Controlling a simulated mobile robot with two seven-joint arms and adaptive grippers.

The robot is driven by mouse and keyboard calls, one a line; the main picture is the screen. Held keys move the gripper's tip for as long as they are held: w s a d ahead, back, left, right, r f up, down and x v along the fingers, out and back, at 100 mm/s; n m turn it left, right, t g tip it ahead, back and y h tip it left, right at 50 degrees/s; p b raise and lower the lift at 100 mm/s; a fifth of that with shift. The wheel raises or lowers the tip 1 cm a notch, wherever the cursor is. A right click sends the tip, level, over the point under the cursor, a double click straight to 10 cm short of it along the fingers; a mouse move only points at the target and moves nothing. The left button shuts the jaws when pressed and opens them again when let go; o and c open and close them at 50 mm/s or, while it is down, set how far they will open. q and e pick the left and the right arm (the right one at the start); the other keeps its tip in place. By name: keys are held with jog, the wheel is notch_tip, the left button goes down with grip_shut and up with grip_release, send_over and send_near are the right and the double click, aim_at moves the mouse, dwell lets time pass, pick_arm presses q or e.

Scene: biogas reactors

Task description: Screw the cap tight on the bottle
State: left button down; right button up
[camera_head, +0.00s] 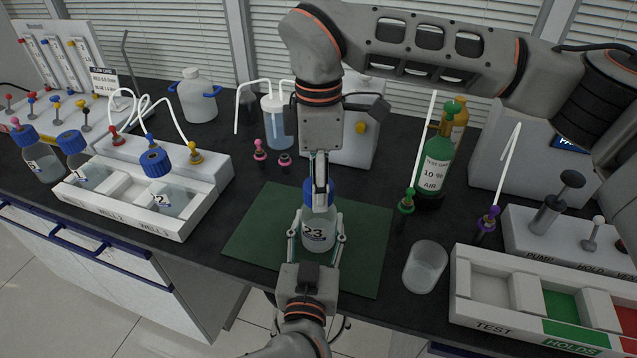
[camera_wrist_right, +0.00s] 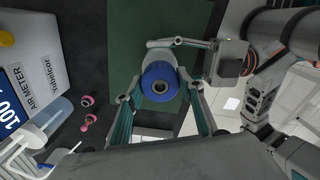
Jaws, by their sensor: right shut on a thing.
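The bottle (camera_head: 314,234), clear and labelled 23, stands upright on a green mat (camera_head: 260,228). Its blue cap (camera_head: 308,188) sits on top at the neck; it shows from above in the right wrist view (camera_wrist_right: 160,84). I cannot tell how tightly it sits. My right gripper (camera_head: 319,198) points straight down from above and is shut on the cap, partly hiding it. Its fingers flank the cap in the right wrist view (camera_wrist_right: 160,90). My left gripper (camera_head: 317,236) comes from the front, its fingers on both sides of the bottle's body, apparently shut on it.
A white rack (camera_head: 200,205) with blue-capped bottles is at left. A white sorting tray (camera_head: 492,317) is at right. Pink plugs (camera_head: 284,160) lie behind the mat.

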jog(key=m, duration=0.5)
jog(key=shift+m, duration=0.4)
jog(key=m, duration=0.4)
jog(key=o, duration=1)
jog(key=shift+r, duration=0.1)
jog(key=shift+r, duration=2.15)
jog(key=shift+c, duration=0.7)
